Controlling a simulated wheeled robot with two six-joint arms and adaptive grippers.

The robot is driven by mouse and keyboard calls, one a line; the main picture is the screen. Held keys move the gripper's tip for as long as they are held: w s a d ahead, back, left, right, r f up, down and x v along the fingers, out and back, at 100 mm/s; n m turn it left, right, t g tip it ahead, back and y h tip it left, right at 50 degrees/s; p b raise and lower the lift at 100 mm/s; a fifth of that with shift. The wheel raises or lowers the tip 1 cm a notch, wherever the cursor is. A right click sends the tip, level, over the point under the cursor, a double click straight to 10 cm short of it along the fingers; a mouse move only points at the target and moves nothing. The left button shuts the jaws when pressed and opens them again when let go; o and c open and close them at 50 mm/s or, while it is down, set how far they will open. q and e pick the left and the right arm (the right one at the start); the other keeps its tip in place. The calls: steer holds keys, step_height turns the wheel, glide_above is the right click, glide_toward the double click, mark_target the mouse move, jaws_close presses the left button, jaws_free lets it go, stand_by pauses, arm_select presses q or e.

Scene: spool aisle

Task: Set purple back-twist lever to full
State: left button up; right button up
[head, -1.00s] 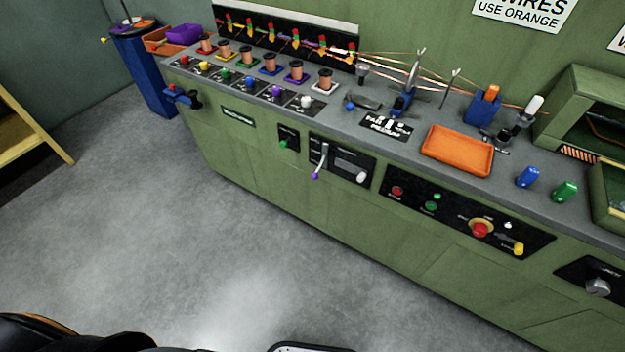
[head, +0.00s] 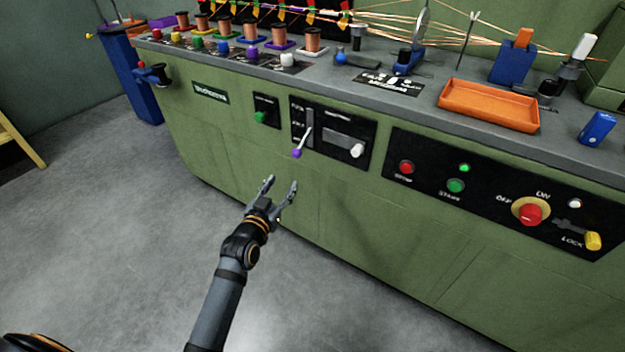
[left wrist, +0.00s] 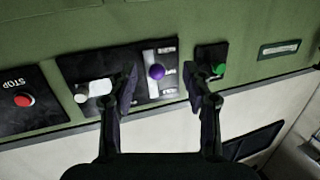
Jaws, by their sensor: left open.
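The purple back-twist lever (head: 297,152) is a pale rod with a purple knob on a black panel (head: 369,133) on the bench's green front. It tilts down and outward, with its knob near the lowest label of the slot. In the left wrist view the purple knob (left wrist: 156,72) shows between the two fingers, ahead of them. My left gripper (head: 281,183) is open and empty, a little below and left of the knob, apart from it. It also shows in the left wrist view (left wrist: 170,85). My right gripper is out of view.
A white-knobbed control (head: 357,150) is right of the lever on the same panel. A green knob (head: 261,117) is to its left. A red stop button (head: 406,167) and a red rotary switch (head: 531,213) are further right. The floor in front is clear.

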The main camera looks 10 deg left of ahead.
mark_target(295, 157)
arm_select(q)
steer(key=shift+t, duration=0.5)
steer(key=w+r+b, duration=0.1)
steer(key=w, duration=0.2)
steer(key=w+d+r, duration=0.1)
steer(key=w, duration=0.2)
steer(key=w+r+b, duration=0.1)
steer(key=w, duration=0.2)
steer(key=shift+w+d+r+b, duration=0.15)
steer(key=shift+w+d+b, duration=0.15)
steer(key=shift+b, duration=0.05)
steer(key=shift+w+r, duration=0.1)
steer(key=shift+w, duration=0.3)
jaws_close()
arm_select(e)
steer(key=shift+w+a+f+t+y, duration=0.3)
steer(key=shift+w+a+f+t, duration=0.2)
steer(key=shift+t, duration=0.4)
